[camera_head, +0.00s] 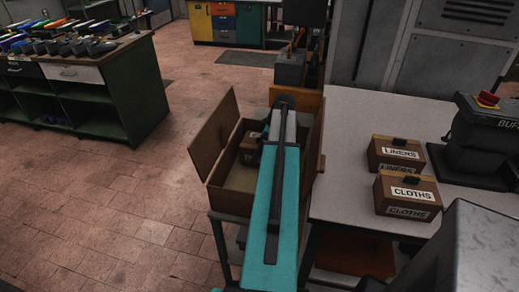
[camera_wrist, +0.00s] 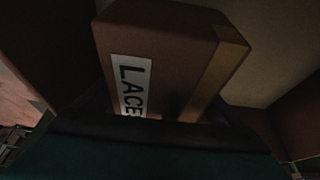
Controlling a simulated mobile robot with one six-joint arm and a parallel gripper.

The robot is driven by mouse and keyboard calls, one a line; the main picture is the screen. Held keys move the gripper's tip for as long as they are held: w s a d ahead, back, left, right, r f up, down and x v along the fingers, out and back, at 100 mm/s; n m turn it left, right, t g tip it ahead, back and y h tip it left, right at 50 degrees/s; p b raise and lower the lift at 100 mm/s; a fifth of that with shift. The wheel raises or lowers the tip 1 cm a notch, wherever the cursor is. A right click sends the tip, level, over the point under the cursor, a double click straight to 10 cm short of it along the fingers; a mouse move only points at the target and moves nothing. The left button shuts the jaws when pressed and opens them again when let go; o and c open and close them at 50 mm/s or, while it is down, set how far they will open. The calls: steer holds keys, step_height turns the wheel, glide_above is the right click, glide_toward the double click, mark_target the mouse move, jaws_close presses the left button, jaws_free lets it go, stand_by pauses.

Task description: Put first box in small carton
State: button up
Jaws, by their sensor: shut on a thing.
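The small carton (camera_head: 230,203) is an open brown cardboard box with a raised flap at its left, standing on a support beside the table. My teal arm reaches into it from the front. My gripper (camera_wrist: 155,118) is shut on a brown box (camera_wrist: 160,45) with a white label reading "LACE", its end cut off. In the head view this box (camera_head: 249,150) shows partly inside the carton, beside my arm. The carton's walls surround it in the wrist view. I cannot tell whether the box touches the carton floor. The fingertips are mostly hidden.
On the grey table (camera_head: 345,175) to the right stand a box marked LINERS (camera_head: 396,153) and a box marked CLOTHS (camera_head: 406,194). A dark machine with a red button (camera_head: 487,99) stands beyond them. A green workbench (camera_head: 125,90) with shoes is at far left. Tiled floor between is clear.

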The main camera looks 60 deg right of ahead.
steer(key=shift+f, duration=0.5)
steer(key=shift+f, duration=0.2)
steer(key=o, duration=1.2)
steer(key=shift+r, duration=0.15)
steer(key=shift+r, duration=0.1)
steer(key=shift+b+v, duration=1.5)
steer(key=shift+v, duration=4.45)
